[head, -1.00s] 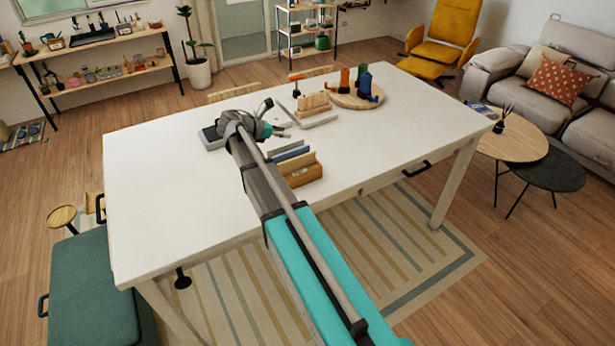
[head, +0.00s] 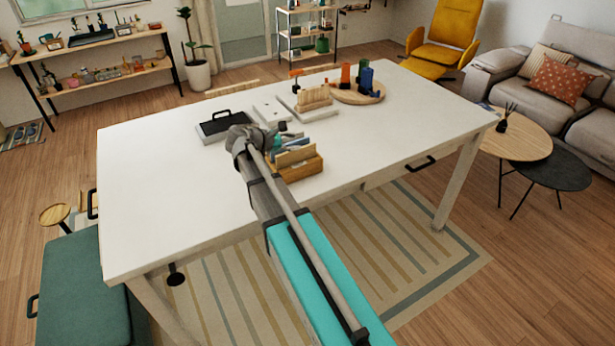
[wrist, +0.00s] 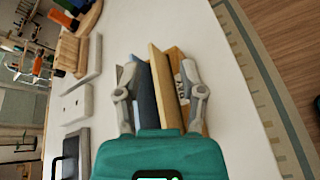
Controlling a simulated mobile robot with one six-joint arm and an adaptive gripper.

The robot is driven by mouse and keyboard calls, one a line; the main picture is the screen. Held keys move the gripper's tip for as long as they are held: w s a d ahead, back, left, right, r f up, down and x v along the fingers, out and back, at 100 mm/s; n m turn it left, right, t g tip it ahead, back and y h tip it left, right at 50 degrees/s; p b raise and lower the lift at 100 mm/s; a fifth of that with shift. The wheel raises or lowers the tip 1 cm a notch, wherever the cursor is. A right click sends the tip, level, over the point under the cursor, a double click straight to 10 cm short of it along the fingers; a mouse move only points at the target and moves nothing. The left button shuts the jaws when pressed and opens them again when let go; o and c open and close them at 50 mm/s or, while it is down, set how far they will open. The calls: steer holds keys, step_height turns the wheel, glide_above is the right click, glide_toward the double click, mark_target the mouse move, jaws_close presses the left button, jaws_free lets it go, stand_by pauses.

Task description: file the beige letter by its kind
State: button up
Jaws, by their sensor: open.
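The beige letter (wrist: 163,85) is a flat upright slab beside a blue one (wrist: 145,92) in the wrist view. In the head view the beige letter (head: 296,157) stands at the wooden box (head: 307,167) on the table. My gripper (wrist: 159,78) is open over them. Its fingers are on either side, with the blue and beige slabs between them in the picture. I cannot tell whether either finger touches. The wooden box also shows in the wrist view (wrist: 183,110), with dark marks partly hidden by the right finger. In the head view my arm hides most of the gripper.
On the white table (head: 170,190) are a black-topped tray with a handle (head: 222,123), a white plate with small dark marks (head: 268,110), a slotted wooden rack (head: 313,97) and a round board (head: 345,96) with coloured objects. The table's left part is clear.

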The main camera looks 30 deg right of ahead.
steer(key=s+d+f+m+t+h+b, duration=0.1)
steer(key=s+f+m+t+h+b, duration=0.1)
steer(key=s+f+m+h+b, duration=0.2)
steer(key=s+f+m+b, duration=0.2)
steer(key=s+m+b, duration=0.2)
steer(key=m+b, duration=0.2)
steer(key=shift+s+m+b, duration=0.3)
steer(key=shift+s+b, duration=0.05)
steer(key=shift+b, duration=0.9)
stand_by(0.3)
steer(key=s+a+f+m+g+y+p, duration=0.2)
steer(key=s+a+f+y+p, duration=0.2)
steer(key=s+a+f+y, duration=0.45)
steer(key=s+a+f+y+p, duration=0.1)
steer(key=s+a+y, duration=0.1)
steer(key=a+y, duration=0.2)
steer(key=s+a+f+g+y+p, duration=0.1)
steer(key=s+a+f+y, duration=0.1)
steer(key=a+y, duration=0.3)
steer(key=a, duration=0.3)
steer(key=shift+s+f, duration=0.25)
steer(key=shift+f, duration=0.05)
stand_by(1.1)
